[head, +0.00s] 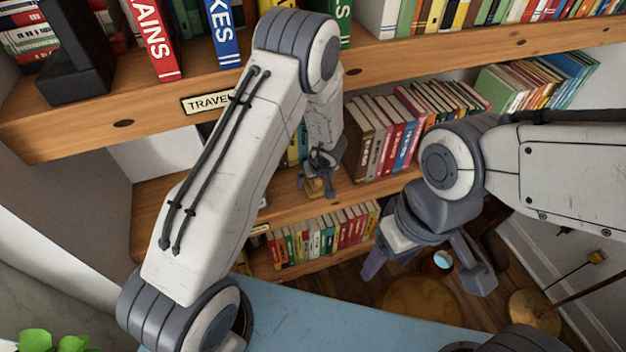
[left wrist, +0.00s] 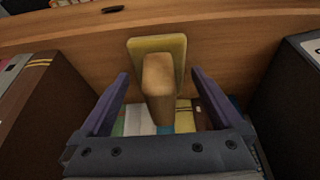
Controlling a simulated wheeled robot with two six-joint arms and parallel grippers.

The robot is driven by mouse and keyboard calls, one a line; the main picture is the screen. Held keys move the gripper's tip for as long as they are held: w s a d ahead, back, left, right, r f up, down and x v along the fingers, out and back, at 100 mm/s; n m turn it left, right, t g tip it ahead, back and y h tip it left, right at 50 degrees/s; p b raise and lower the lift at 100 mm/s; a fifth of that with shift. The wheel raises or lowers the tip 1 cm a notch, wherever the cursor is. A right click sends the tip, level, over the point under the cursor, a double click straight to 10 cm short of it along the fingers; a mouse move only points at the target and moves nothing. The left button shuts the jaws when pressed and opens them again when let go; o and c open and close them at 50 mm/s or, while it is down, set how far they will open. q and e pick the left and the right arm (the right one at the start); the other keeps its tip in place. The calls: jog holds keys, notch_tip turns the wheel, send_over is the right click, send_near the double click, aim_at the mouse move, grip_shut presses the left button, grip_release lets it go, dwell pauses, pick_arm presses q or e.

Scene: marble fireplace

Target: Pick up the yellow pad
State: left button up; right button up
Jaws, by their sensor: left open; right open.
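In the left wrist view, the yellow pad (left wrist: 157,44) is a rounded yellow plate with a tan wooden block (left wrist: 159,85) in front of it, like a handle. My left gripper (left wrist: 160,78) is open, with one finger on each side of the block and visible gaps to both. In the head view, my left gripper (head: 320,178) is at the middle bookshelf, with a small yellowish part of the pad (head: 314,188) showing by its fingers. My right gripper (head: 428,266) is open and empty, hanging over the floor in front of the shelves.
Books (head: 385,130) stand to the right of my left gripper on the middle shelf. Dark book sides flank it in the wrist view (left wrist: 40,95). The upper shelf (head: 70,125) with its TRAVEL label overhangs. A brown round stool (head: 420,300) and a lamp stand (head: 535,310) are low at right.

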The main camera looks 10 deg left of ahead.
pick_arm(q)
jog(key=shift+c, duration=0.3)
jog(key=c, duration=1.2)
jog(key=shift+r, duration=0.1)
